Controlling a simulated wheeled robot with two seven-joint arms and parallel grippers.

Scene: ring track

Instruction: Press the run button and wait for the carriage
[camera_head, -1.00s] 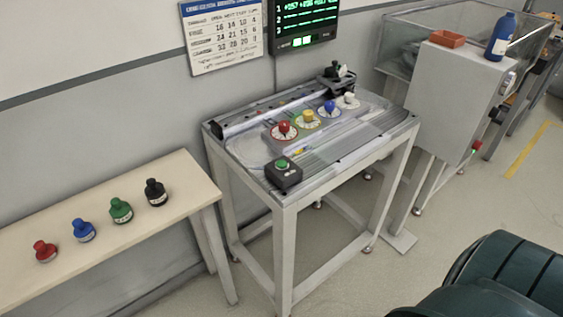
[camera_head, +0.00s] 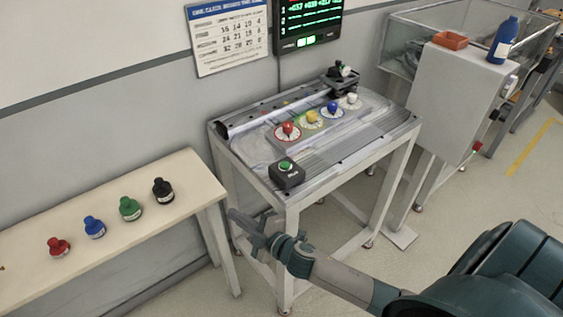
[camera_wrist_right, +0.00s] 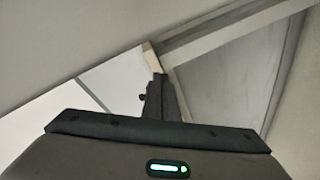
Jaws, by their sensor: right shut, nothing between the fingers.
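The run button is a green push button (camera_head: 286,165) on a black box (camera_head: 287,176) at the front left corner of the track table (camera_head: 345,163). The carriage (camera_head: 342,78) appears as a dark block at the far right end of the rail. Red, yellow, blue and white knobs stand on round dials between them. My right gripper (camera_head: 233,216) is in front of and below the tabletop, left of the near table leg, apart from the button. It is shut and empty. In the right wrist view its dark fingers (camera_wrist_right: 158,98) show together. My left gripper is not in view.
A beige bench (camera_head: 100,238) at left holds red, blue, green and black bottles. A grey cabinet (camera_head: 455,105) with an orange tray and blue bottle stands right. A calendar (camera_head: 230,38) and lit display (camera_head: 307,22) hang on the wall.

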